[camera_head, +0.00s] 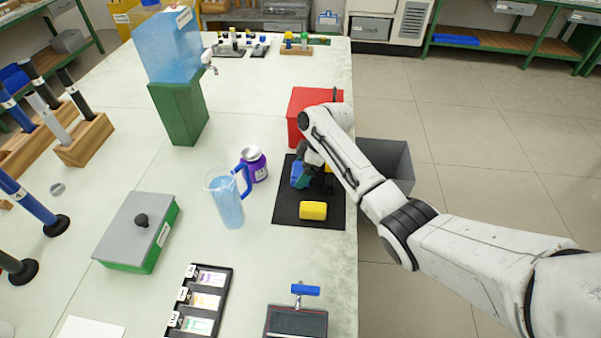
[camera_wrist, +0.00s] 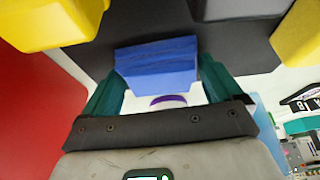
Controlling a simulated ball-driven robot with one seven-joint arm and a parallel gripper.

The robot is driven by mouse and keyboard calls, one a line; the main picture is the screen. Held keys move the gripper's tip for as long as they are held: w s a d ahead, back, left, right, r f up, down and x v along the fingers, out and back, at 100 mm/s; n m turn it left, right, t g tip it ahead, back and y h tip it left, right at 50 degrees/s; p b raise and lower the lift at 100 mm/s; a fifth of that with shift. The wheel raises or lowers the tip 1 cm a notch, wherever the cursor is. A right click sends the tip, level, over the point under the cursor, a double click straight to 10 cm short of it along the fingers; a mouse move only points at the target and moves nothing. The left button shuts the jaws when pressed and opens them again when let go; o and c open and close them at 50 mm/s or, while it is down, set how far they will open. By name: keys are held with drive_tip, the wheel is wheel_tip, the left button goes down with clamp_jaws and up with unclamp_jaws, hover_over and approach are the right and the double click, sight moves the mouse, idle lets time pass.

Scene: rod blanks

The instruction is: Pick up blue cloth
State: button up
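The blue cloth (camera_wrist: 157,67) is a folded blue block between the two teal fingers of my gripper (camera_wrist: 160,75) in the wrist view. The fingers stand wide and meet the cloth on both sides. In the head view, the cloth (camera_head: 297,172) is over the upper left part of the black mat (camera_head: 290,210), with my gripper (camera_head: 304,177) at it. The wrist and forearm hide part of it there. I cannot tell whether its underside touches the mat.
A yellow block (camera_head: 313,210) lies lower on the mat. Another yellow block (camera_wrist: 50,20) and a grey block (camera_wrist: 240,8) are close by.

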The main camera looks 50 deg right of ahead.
sight(298, 169)
drive_tip(key=c, duration=0.4)
drive_tip(key=shift+r, duration=0.45)
wheel_tip(298, 169, up, 2)
drive_tip(key=shift+r+b, duration=0.25)
drive_tip(key=shift+b, duration=0.1)
drive_tip(key=s+a+r+p, duration=0.1)
drive_tip(key=s+r, duration=0.3)
drive_tip(key=s, duration=0.3)
drive_tip(key=s+a+r+p, duration=0.1)
drive_tip(key=s+r+p, duration=0.1)
drive_tip(key=s+r, duration=0.3)
drive_tip(key=shift+s+a+r, duration=0.15)
drive_tip(key=shift+s+r, duration=0.15)
drive_tip(key=shift+s, duration=0.6)
